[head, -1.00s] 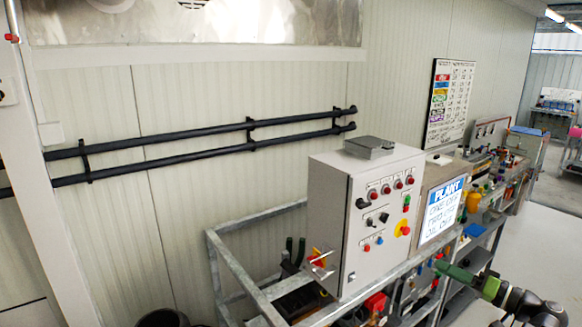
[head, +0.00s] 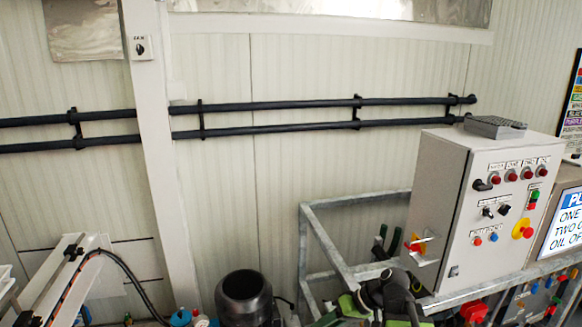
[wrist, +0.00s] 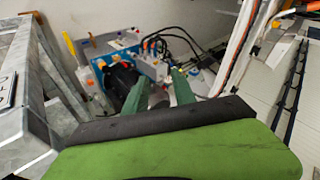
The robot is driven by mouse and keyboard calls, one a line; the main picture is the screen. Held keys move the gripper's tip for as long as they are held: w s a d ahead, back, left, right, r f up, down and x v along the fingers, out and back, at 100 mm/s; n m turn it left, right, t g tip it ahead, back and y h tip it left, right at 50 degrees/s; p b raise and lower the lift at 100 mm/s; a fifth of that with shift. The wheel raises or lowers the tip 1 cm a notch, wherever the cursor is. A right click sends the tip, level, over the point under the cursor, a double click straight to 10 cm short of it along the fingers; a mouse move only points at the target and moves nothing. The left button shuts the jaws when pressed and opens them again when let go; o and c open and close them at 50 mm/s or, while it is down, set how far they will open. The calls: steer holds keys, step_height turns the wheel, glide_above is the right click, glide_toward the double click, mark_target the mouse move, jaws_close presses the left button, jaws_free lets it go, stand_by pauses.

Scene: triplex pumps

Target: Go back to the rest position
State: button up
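My gripper (wrist: 159,82) shows in the wrist view as a broad green body with a black edge and two green fingers. The fingers stand apart with nothing between them, in front of pump equipment. In the head view, part of my green and black arm shows at the bottom, in front of the grey control cabinet (head: 440,205).
A galvanized frame (head: 325,240) stands left of the cabinet. A dark motor (head: 245,297) is at the bottom middle. A white post (head: 150,150) and black pipes (head: 290,104) are at the wall. In the wrist view, metal framing (wrist: 20,90) lies close at left.

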step_height(320, 180, down, 6)
steer(key=s+a+g+h+b, duration=0.1)
steer(key=s+a+h, duration=0.1)
steer(key=s+h, duration=0.15)
steer(key=d+f+m+h, duration=0.2)
steer(key=d+m+h, duration=0.2)
steer(key=d, duration=0.5)
steer(key=shift+w+h, duration=0.25)
steer(key=shift+h, duration=0.3)
